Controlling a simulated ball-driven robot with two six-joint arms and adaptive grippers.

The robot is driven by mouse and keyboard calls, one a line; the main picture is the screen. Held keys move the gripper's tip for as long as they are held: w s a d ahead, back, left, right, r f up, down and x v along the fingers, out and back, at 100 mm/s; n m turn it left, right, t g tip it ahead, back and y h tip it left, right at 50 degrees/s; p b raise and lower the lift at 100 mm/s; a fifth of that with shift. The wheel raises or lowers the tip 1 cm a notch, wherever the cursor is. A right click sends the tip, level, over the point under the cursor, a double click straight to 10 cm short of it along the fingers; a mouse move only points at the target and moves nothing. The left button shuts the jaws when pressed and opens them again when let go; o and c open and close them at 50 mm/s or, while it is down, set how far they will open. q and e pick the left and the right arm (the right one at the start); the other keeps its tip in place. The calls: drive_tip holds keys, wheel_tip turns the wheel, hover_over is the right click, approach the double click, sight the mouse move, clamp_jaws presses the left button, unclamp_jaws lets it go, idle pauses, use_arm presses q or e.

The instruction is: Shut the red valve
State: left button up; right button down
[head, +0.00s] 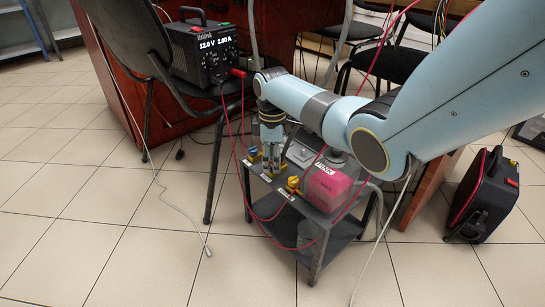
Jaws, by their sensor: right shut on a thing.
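My right gripper (272,172) points down at the front edge of the small grey cart (318,217), with its fingers shut on a valve that they mostly hide. I cannot make out the colour of that valve or how its handle is turned. Small white labels sit along the cart's edge, too small to read. My left gripper is out of view.
A pink-and-grey container (329,187) stands on the cart's right side. A black power supply (203,50) reads 12.0 V and 2.80 A. Red cables loop around the cart. A black chair (130,30) stands left, a black case (483,195) right. The tiled floor at front left is mostly clear.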

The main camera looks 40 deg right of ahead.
sight(272, 163)
drive_tip(key=c, duration=1.1)
unclamp_jaws()
wheel_tip(272, 163, up, 12)
